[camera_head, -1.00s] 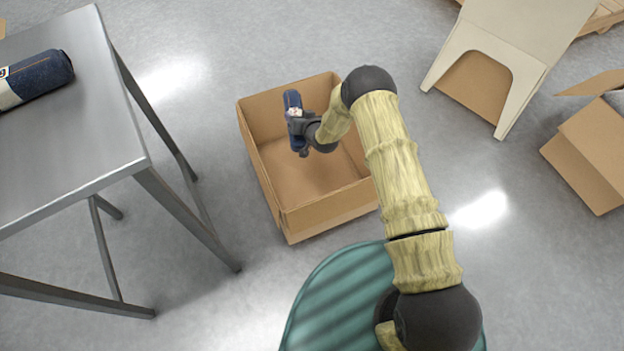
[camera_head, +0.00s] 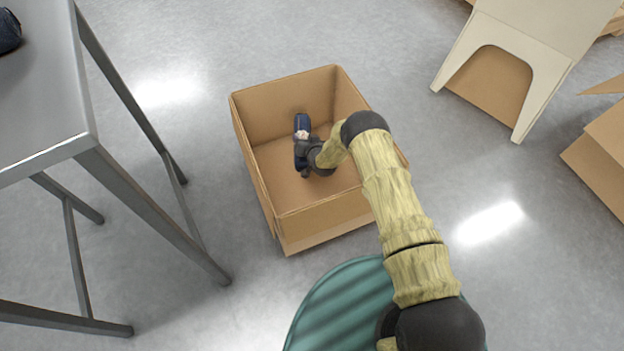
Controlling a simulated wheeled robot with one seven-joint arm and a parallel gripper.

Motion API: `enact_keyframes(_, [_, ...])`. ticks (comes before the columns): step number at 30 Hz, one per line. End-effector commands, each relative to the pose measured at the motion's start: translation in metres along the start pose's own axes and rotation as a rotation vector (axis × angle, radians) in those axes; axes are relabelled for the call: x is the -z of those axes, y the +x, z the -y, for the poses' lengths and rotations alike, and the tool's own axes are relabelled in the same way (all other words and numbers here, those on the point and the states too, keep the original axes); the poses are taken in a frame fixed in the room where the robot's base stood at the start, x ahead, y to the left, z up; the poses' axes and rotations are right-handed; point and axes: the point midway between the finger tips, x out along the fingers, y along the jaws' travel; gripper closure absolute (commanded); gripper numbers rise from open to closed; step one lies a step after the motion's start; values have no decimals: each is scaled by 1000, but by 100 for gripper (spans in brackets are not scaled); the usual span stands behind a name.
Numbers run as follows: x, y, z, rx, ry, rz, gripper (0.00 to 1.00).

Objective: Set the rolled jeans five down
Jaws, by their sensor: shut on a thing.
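A small dark blue roll, the rolled jeans five (camera_head: 301,122), is held upright-looking in the picture inside an open cardboard box (camera_head: 322,218). My gripper (camera_head: 302,145) is shut on it, low within the box near its far-left part. A pale patch shows on the roll beside the fingers. The gripper and wrist hide part of the roll. I cannot tell whether the roll touches the box floor.
A metal table (camera_head: 40,95) stands at the left, with the end of another dark roll (camera_head: 8,32) on it. A cream chair-like piece (camera_head: 530,45) is at the upper right. Another cardboard box (camera_head: 600,150) lies at the right edge. The box floor around the roll looks bare.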

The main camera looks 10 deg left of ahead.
Motion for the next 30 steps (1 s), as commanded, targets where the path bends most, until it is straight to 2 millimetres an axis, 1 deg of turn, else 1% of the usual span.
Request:
enact_keyframes(2, [-1,1,0,1,0,-2,83])
enact_keyframes(4, [-8,5,-3,0,0,-1,83])
enact_keyframes(9, [-35,20,-14,0,-1,0,83])
enact_keyframes(12, [-47,27,-19,0,-1,-1,83])
enact_keyframes(15, [-51,30,-21,0,0,-2,83])
enact_keyframes(24, [-51,30,-20,1,0,-2,83])
enact_keyframes(26, [-56,32,-22,0,0,-1,83])
enact_keyframes(30, [-73,42,-29,0,0,-2,83])
